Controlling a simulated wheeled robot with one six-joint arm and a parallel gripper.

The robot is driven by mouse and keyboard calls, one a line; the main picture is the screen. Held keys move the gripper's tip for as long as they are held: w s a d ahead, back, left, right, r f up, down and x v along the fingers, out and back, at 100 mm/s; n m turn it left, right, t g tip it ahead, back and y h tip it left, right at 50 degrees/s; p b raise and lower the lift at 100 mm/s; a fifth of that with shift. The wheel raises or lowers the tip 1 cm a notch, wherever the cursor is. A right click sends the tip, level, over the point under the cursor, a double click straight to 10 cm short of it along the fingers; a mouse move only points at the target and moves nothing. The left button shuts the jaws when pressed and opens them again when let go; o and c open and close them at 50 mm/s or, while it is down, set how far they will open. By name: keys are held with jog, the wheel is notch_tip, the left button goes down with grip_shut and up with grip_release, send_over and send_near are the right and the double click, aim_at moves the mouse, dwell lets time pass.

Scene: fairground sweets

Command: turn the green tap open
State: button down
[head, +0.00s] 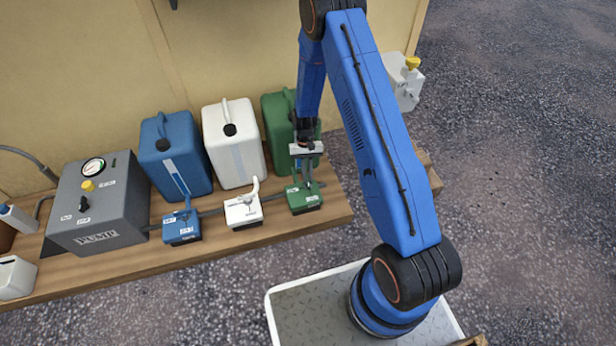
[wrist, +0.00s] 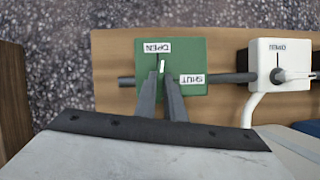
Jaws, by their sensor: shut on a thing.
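The green tap (head: 306,201) is a small green block on the wooden bench, in front of the green canister. In the wrist view the tap (wrist: 190,53) carries an OPEN label at its top and a SHUT label on its right side. My gripper (wrist: 163,77) is over the block, its two fingers shut on the tap's handle. A short pale strip shows between the fingertips and points nearly at the OPEN label, tilted slightly. The fingers hide most of the handle. In the head view my gripper (head: 303,179) reaches down onto the tap from above.
A white tap (head: 243,211) and a blue tap (head: 182,227) stand left of the green one, joined by a dark pipe. Blue (head: 174,155), white (head: 234,145) and green (head: 275,119) canisters stand behind. A grey pump (head: 98,201) is at the left.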

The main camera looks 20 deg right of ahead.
jog(key=shift+n+h, duration=0.4)
jog(key=shift+n, duration=0.6)
jog(key=c, duration=1.8)
grip_release()
jog(key=shift+c, duration=0.2)
jog(key=v, duration=1.7)
jog(key=shift+r, duration=0.25)
jog(key=shift+a, duration=0.1)
